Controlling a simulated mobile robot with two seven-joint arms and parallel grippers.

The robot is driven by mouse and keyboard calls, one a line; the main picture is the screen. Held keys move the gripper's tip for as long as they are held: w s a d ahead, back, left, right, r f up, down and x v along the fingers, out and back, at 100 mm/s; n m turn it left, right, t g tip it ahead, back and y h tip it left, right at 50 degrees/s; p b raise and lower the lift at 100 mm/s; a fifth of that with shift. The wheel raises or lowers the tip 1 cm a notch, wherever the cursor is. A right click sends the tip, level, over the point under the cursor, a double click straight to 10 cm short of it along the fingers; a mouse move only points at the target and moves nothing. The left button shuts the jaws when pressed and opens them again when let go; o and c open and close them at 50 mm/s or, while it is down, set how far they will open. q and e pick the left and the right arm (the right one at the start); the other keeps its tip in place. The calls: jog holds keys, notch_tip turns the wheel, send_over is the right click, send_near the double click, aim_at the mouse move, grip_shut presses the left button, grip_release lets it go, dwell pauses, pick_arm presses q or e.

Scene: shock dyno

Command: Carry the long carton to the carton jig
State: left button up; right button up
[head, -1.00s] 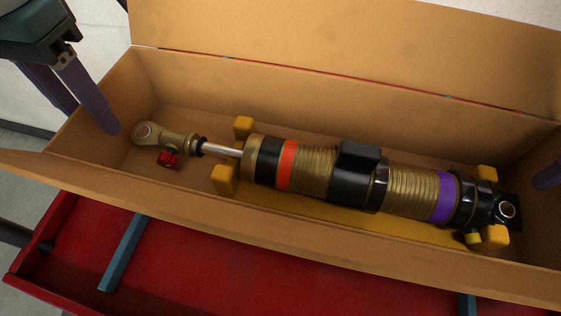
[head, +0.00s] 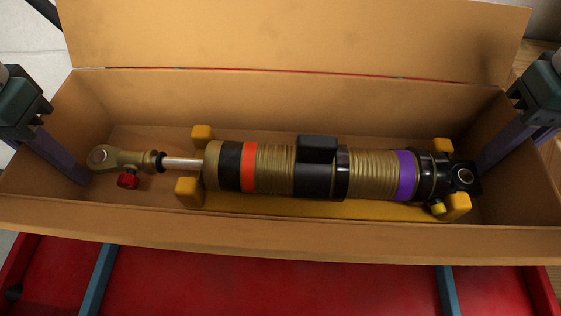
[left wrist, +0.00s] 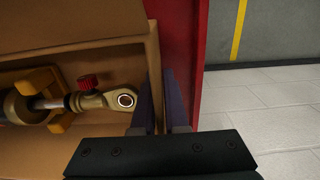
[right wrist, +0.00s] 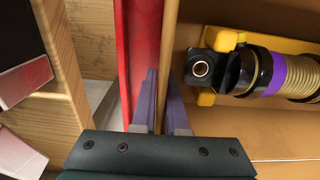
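The long carton (head: 300,240) is an open brown box with its lid flap (head: 290,35) raised at the back. Inside lies a gold, black, orange and purple shock absorber (head: 275,170) on a yellow cradle (head: 330,208). My left gripper (left wrist: 162,100) straddles the carton's left end wall, one finger inside and one outside, and looks shut on it. My right gripper (right wrist: 163,105) straddles the right end wall the same way and looks shut on it. The carton stays level above a red tray. I see no carton jig that I can identify.
The red tray (head: 270,285) with blue strips (head: 100,280) lies below the carton, its rim close to both ends. Open tiled floor (left wrist: 260,110) lies beyond the left end.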

pick_arm(q)
grip_shut()
pick_arm(e)
grip_shut()
pick_arm(q)
jog(key=shift+r, duration=0.1)
pick_arm(e)
jog(key=shift+r, duration=0.1)
dwell(0.5)
